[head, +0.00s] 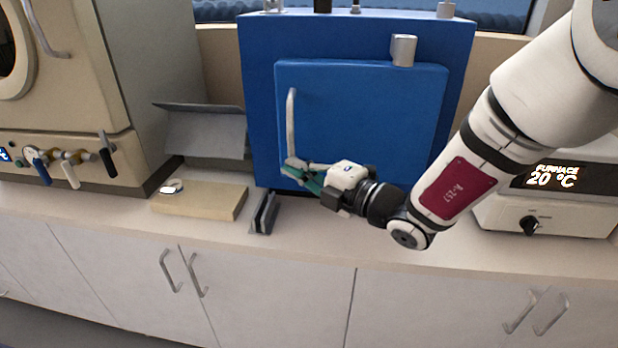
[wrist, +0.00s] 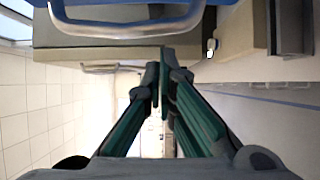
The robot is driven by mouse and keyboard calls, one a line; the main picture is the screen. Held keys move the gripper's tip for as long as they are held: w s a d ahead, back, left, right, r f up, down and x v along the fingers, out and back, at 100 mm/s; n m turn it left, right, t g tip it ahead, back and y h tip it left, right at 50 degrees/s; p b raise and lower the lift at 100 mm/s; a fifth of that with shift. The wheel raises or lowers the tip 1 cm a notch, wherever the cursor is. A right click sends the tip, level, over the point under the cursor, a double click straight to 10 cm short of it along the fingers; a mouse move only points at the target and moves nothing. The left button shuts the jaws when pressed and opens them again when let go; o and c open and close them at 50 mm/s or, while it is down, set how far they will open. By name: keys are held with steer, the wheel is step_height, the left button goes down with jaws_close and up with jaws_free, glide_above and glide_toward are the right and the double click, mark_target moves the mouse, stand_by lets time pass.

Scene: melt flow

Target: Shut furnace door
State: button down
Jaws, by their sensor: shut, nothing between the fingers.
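The blue furnace (head: 258,100) stands on the counter, with its blue door (head: 370,115) on the front. The door looks close to the furnace face; I cannot tell whether a gap is left. A pale vertical handle (head: 291,125) is on the door's left side. My gripper (head: 288,171) is shut and empty at the handle's lower end; I cannot tell whether it touches. In the wrist view, the closed fingertips (wrist: 161,78) point away below a grey bar handle (wrist: 125,28) under a blue edge.
A control box reading "FURNACE 20 °C" (head: 560,190) stands right. A beige board (head: 200,203) with a small shiny item (head: 171,187), a dark upright holder (head: 264,213) and a grey open-lidded box (head: 205,135) are left. A beige oven (head: 70,90) stands far left.

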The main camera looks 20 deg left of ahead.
steer(key=shift+w+a, duration=0.4)
steer(key=shift+w, duration=0.2)
steer(key=shift+w+a, duration=0.7)
steer(key=shift+w, duration=0.05)
